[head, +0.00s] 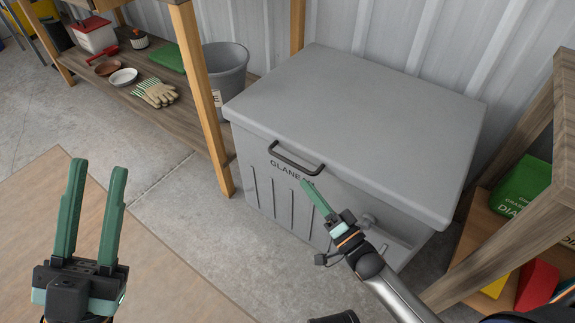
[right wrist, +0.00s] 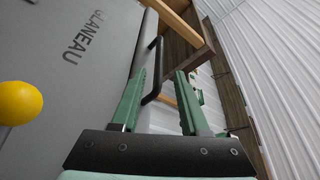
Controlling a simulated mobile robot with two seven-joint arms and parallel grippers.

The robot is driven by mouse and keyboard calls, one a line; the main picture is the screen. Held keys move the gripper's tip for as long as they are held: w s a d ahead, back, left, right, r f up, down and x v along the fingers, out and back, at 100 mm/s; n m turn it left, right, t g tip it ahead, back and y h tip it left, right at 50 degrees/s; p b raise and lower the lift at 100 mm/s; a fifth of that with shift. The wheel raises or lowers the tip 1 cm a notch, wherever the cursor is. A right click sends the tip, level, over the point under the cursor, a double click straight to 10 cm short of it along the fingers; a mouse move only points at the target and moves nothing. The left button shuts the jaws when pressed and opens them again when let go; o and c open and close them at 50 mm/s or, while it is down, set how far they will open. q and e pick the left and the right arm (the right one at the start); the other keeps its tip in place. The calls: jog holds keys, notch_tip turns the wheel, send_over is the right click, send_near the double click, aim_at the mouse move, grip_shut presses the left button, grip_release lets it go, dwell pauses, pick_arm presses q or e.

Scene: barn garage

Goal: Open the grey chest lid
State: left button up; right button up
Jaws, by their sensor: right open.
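The grey chest (head: 300,215) stands against the wall in the head view, with its flat lid (head: 365,105) shut. A dark bar handle (head: 292,163) is on the lid's front edge, above the lettering. My right gripper (head: 306,184) is just in front of and below the handle. In the right wrist view its green fingers (right wrist: 161,76) are spread and empty, with the handle (right wrist: 153,72) beyond their tips, nearer the left finger. I cannot tell whether they touch. My left gripper (head: 97,167) is open and empty, far left of the chest.
A wooden shelf (head: 155,92) with gloves and dishes, and a grey bucket (head: 225,68), stand left of the chest. A wooden rack (head: 520,190) is close on the right. A yellow ball (right wrist: 20,103) shows in the right wrist view.

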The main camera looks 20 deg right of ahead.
aim_at(289, 161)
jog(key=b+x, duration=0.2)
jog(key=x, duration=0.6)
jog(key=shift+f, duration=0.1)
jog(key=shift+w+a+r+b, duration=0.2)
jog(key=shift+w+a+b, duration=0.1)
jog(key=shift+w, duration=0.25)
jog(key=shift+c, duration=0.4)
grip_shut()
